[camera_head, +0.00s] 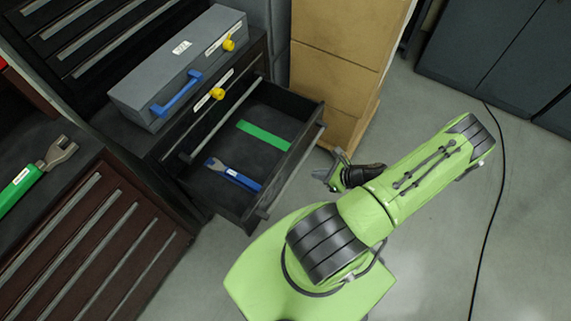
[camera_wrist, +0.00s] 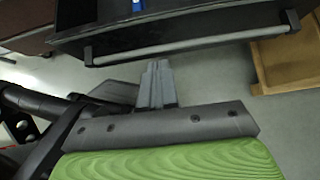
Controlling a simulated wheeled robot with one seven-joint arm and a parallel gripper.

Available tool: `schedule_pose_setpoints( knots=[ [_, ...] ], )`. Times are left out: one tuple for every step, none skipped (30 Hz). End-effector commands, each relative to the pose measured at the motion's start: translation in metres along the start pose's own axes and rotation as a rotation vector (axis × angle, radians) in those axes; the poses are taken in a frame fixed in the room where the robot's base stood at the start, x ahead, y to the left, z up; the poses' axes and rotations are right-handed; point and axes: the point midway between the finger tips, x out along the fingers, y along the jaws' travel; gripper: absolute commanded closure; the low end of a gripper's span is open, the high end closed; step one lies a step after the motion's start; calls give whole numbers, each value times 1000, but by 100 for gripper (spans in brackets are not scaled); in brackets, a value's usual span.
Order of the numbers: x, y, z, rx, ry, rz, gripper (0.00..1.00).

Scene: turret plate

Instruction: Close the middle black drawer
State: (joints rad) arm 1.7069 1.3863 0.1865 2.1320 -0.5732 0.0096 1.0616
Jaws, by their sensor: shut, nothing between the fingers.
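The black drawer (camera_head: 222,178) stands pulled out of the black cabinet in the head view. A green strip (camera_head: 264,136) and a blue-handled tool (camera_head: 233,174) lie inside it. Its front has a long grey handle bar (camera_head: 291,172), which also shows at the top of the wrist view (camera_wrist: 190,50). My gripper (camera_head: 329,174) is just right of the drawer front in the head view. In the wrist view its fingers (camera_wrist: 158,72) are together and empty, pointing toward the handle bar, with a small gap seeming to remain.
A grey toolbox (camera_head: 180,70) with a blue handle and yellow latches sits on the cabinet. Stacked cardboard boxes (camera_head: 340,60) stand close behind the gripper. A dark red drawer cabinet (camera_head: 95,245) is at the lower left. Grey floor (camera_head: 440,230) is open at right, crossed by a black cable (camera_head: 488,220).

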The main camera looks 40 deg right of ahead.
Motion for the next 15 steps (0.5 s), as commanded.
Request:
schedule_pose_setpoints(
  knots=[
    [5,0,0,0,-1,1,100],
    [9,0,0,-2,-1,2,100],
    [16,1,0,-3,-1,4,100],
    [22,1,0,-3,-1,6,100],
    [29,1,0,-4,0,5,100],
    [38,2,0,-5,0,7,100],
    [45,2,0,-6,-1,7,100],
    [51,1,0,-6,-1,6,100],
    [60,2,0,-6,0,7,100],
    [67,2,-1,-6,1,7,100],
    [74,2,-1,-6,0,7,100],
    [83,2,-1,-8,0,7,100],
    [89,2,-1,-7,0,7,100],
    [96,2,-1,-6,1,7,100],
    [104,2,0,-8,1,7,100]
  ],
)
